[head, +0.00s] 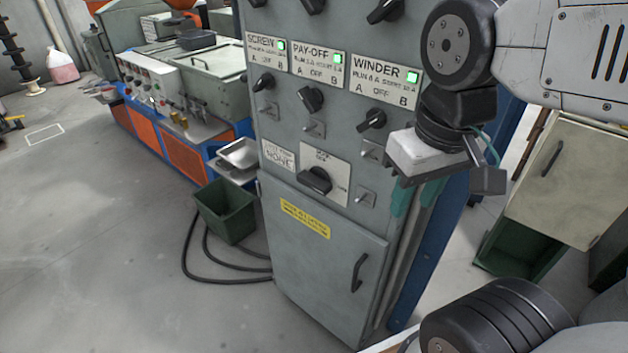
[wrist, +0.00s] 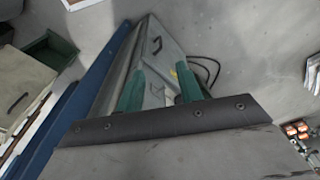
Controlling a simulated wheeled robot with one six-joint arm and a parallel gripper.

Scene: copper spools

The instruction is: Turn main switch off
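The grey control cabinet (head: 330,250) stands in the middle of the head view. A large black rotary switch (head: 316,180), apparently the main switch, sits on a pale plate above the cabinet door. Its plate lettering is too small to read surely. My gripper (head: 415,198) hangs at the cabinet's right edge, to the right of this switch and apart from it. In the wrist view my gripper (wrist: 160,76) shows two green fingers spread apart with nothing between them. The cabinet (wrist: 168,50) is beyond the fingers; the switch cannot be made out there.
Smaller black knobs (head: 311,98) sit under lit green lamps labelled SCREW, PAY-OFF and WINDER. Small key-like fittings (head: 365,197) stick out nearby. A green bin (head: 226,211) and black cables (head: 200,262) lie left of the cabinet. A pale cabinet (head: 567,180) stands right.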

